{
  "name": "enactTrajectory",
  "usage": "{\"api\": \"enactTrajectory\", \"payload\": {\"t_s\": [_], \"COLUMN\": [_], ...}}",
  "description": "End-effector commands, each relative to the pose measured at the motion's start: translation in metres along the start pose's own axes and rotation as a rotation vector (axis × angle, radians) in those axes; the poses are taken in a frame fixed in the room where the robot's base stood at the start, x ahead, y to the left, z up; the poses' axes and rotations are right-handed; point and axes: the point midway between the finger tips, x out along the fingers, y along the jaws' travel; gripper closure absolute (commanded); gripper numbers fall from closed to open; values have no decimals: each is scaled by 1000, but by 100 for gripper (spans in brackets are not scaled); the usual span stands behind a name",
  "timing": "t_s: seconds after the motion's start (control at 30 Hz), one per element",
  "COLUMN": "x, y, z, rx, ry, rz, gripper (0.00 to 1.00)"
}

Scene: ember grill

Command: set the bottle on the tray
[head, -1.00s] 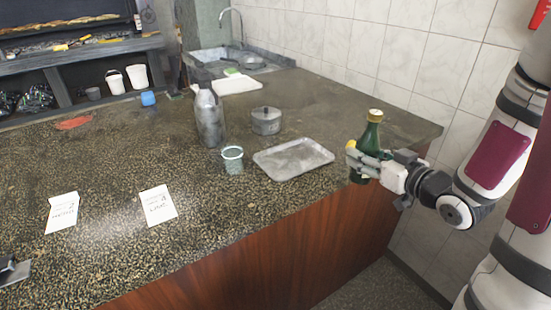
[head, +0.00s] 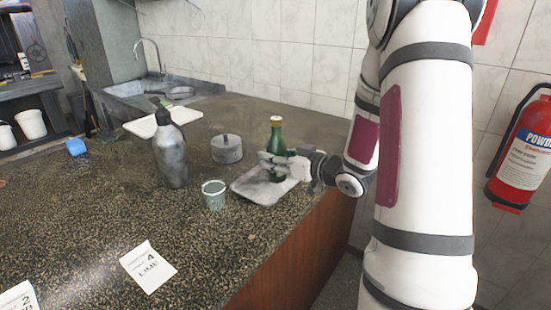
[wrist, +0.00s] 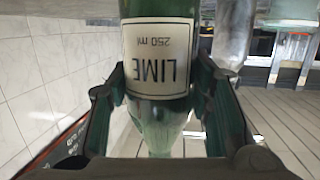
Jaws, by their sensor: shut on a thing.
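My gripper (head: 270,162) is shut on the green glass bottle (head: 277,138) with a gold cap. The bottle is upright over the shallow metal tray (head: 250,193). I cannot tell whether its base touches the tray. In the wrist view the bottle (wrist: 156,125) appears upside down between both fingers, with a white label reading "LIME 250 ml". The gripper reaches in from the right and hides part of the tray's right side.
A glass cup (head: 214,195) stands close to the tray's left side. A grey metal bottle (head: 171,150) and a lidded pot (head: 227,150) stand behind. A card reading "4 LIME" (head: 148,266) lies on the counter in front. The counter's right edge is near the tray.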

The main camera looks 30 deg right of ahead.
Motion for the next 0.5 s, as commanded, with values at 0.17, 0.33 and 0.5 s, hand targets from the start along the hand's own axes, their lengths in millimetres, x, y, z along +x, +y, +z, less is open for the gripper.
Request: {"api": "enactTrajectory", "payload": {"t_s": [0.17,0.33,0.5], "x": [27,45,52], "y": [33,55,63], "z": [-2,-3,-4], "rx": [-3,-1,-1], "ry": [2,3,2], "rz": [-1,-1,-1], "gripper": [100,100,100]}}
